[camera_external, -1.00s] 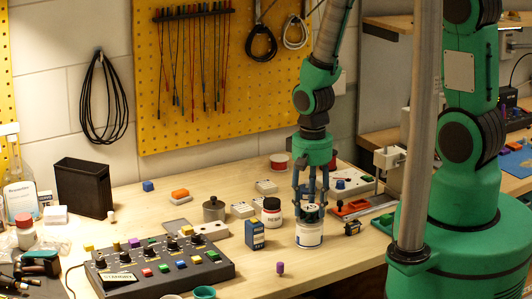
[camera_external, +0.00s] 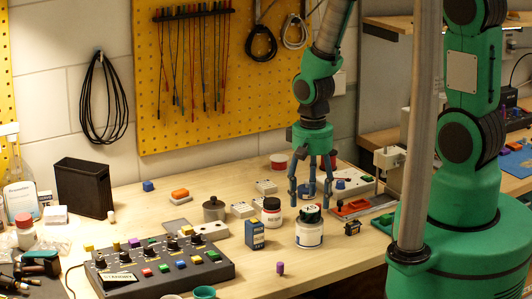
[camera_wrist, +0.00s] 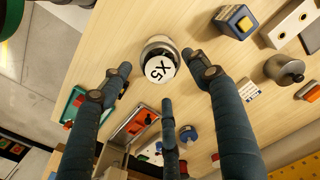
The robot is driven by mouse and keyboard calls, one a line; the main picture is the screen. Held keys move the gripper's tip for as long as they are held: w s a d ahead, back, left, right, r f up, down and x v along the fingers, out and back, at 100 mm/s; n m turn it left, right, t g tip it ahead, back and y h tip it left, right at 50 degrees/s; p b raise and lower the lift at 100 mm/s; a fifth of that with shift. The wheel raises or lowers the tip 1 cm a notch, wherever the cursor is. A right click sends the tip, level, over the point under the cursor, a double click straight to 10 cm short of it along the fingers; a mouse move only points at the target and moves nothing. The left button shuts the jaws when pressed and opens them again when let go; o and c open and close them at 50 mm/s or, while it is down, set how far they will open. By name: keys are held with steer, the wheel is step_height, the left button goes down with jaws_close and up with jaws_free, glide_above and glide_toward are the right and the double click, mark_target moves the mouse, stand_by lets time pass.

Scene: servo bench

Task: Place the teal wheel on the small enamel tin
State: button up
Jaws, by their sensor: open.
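My gripper (camera_external: 310,197) is open and empty, its three fingers spread just above and behind a white jar (camera_external: 309,234) with a dark-marked top. A grey lidded tin (camera_external: 214,209) stands left of the jars and also shows in the wrist view (camera_wrist: 284,68). I cannot tell which container is the small enamel tin.
A black control box (camera_external: 160,262) fills the front left. A purple peg (camera_external: 280,268) stands near the front edge. An orange-red tray (camera_external: 350,208) lies to the right.

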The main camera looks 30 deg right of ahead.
step_height(320, 180, up, 9)
steer(key=shift+r, duration=0.2)
stand_by(0.3)
stand_by(0.6)
step_height(320, 180, up, 18)
steer(key=t, duration=0.3)
glide_above(310, 208)
steer(key=s+d, duration=0.2)
steer(key=d, duration=0.4)
steer(key=s+d+r+n+t, duration=0.1)
steer(key=s+d+r, duration=0.1)
steer(key=s+r, duration=0.3)
steer(key=s+d+r+t, duration=0.1)
steer(key=s+d+r, duration=0.2)
steer(key=s+r, duration=0.3)
step_height(310, 208, up, 3)
steer(key=shift+r+n+t, duration=0.1)
steer(key=shift+n+t, duration=0.2)
steer(key=shift+n, duration=0.1)
step_height(310, 208, down, 15)
steer(key=b, duration=1.5)
steer(key=shift+f+b, duration=0.2)
steer(key=shift+b, duration=0.1)
